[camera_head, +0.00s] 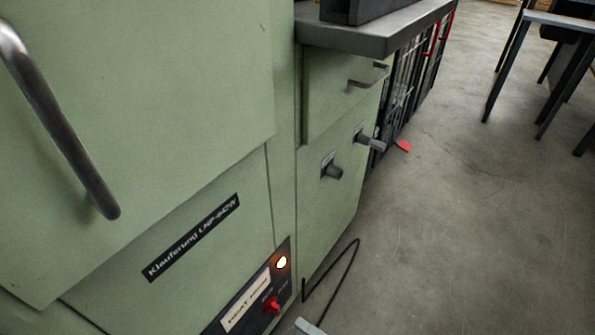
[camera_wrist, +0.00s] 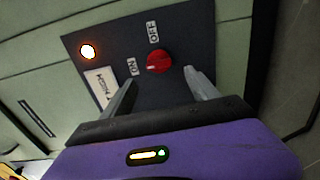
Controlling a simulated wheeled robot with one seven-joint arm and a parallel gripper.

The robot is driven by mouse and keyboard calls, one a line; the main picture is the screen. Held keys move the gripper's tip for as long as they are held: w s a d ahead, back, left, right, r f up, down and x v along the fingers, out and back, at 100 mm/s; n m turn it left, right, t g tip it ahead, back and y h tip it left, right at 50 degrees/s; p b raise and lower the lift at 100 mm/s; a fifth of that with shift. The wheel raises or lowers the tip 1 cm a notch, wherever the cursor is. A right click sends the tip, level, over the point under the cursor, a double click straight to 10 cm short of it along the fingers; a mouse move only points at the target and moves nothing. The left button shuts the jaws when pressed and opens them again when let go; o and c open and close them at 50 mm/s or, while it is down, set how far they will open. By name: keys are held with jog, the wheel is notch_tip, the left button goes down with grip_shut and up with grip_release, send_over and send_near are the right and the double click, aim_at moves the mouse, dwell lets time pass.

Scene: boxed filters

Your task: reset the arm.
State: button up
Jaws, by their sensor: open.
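My gripper (camera_wrist: 160,93) is open in the wrist view. Its two fingers point toward a dark control panel (camera_wrist: 190,40) and nothing is between them. A red knob (camera_wrist: 159,61) with OFF and ON labels sits on the panel just beyond the fingertips, and I cannot tell how far. A lit orange-white lamp (camera_wrist: 88,51) is on the same panel. In the head view the panel shows low on the green machine (camera_head: 180,190), with the red knob (camera_head: 272,304) and the lit lamp (camera_head: 281,262). Only a small grey tip, likely of my gripper (camera_head: 309,326), shows at the bottom edge.
A large handle (camera_head: 65,125) juts from the machine at upper left. Smaller handles (camera_head: 370,140) stick out farther along. A grey worktop (camera_head: 385,38) overhangs the front. A thin black bent rod or cable (camera_head: 335,270) is near the base. Tables (camera_head: 560,22) stand upper right; the floor (camera_head: 460,220) between is open.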

jog(key=w+d+r+m+t+h, duration=0.3)
jog(key=w+d+r+m+t, duration=0.1)
jog(key=w+d+r+m, duration=0.15)
jog(key=s+d+r+m+t+h, duration=0.4)
jog(key=d+r+m+h, duration=0.15)
jog(key=m, duration=0.25)
jog(key=s+d+r+m+g+h, duration=0.1)
jog(key=s+d+r+m+h, duration=0.1)
jog(key=s+r+m, duration=0.5)
jog(key=s+d+r+m+g+h, duration=0.2)
jog(key=s+r+m, duration=0.1)
jog(key=s, duration=0.9)
jog(key=s+d+r+m+g+h, duration=0.1)
jog(key=s+d+r+m+h, duration=0.1)
jog(key=s+r+m, duration=0.5)
notch_tip(320, 180, up, 35)
jog(key=s+n+p, duration=0.2)
jog(key=p, duration=3.4)
jog(key=shift+a+f+p, duration=0.15)
jog(key=shift+a+p, duration=0.05)
jog(key=shift+p, duration=0.2)
